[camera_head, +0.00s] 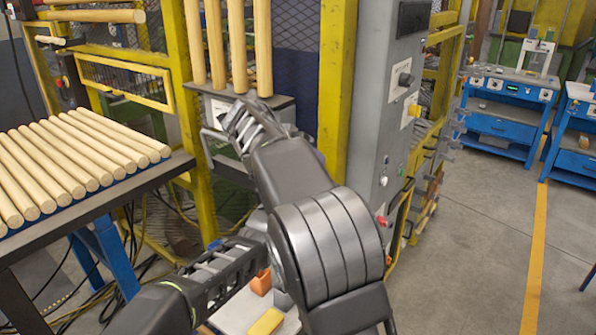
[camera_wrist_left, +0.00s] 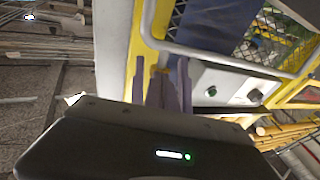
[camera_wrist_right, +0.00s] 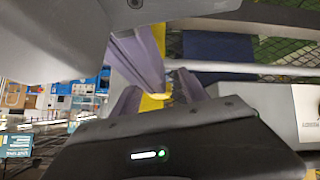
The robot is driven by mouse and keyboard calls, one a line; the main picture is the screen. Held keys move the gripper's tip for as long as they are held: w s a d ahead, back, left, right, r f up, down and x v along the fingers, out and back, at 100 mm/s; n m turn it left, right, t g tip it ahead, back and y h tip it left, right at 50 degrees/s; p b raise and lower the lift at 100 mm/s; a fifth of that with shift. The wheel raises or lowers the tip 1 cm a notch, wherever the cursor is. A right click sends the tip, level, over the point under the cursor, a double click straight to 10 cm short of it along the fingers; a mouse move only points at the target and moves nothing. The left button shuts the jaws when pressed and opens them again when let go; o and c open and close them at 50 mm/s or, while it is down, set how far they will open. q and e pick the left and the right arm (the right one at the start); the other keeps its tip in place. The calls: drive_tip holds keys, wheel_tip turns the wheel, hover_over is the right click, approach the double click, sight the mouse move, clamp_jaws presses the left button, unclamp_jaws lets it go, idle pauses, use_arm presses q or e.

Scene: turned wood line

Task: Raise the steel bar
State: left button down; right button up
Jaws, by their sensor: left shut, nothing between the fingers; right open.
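The steel bar (camera_wrist_right: 222,66) is a pale grey tube running sideways in the right wrist view. Its left part passes behind my right gripper's fingers. My right gripper (camera_wrist_right: 168,82) is open beside it, and I cannot tell whether they touch. In the head view, part of the bar (camera_head: 206,150) shows left of my right gripper (camera_head: 242,122), which hides the rest. In the left wrist view, the bar (camera_wrist_left: 215,57) slants across the machine front. My left gripper (camera_wrist_left: 162,88) is shut and empty, near the bar's left end. In the head view, my right arm hides its fingertips.
A rack of wooden rods (camera_head: 75,165) stands at the left. Upright rods (camera_head: 238,50) stand above the bar. A yellow post (camera_head: 337,90) and grey control cabinet (camera_head: 385,110) rise to the right. Blue workbenches (camera_head: 505,115) stand farther right, with open floor before them.

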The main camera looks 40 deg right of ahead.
drive_tip(key=v, duration=1.2)
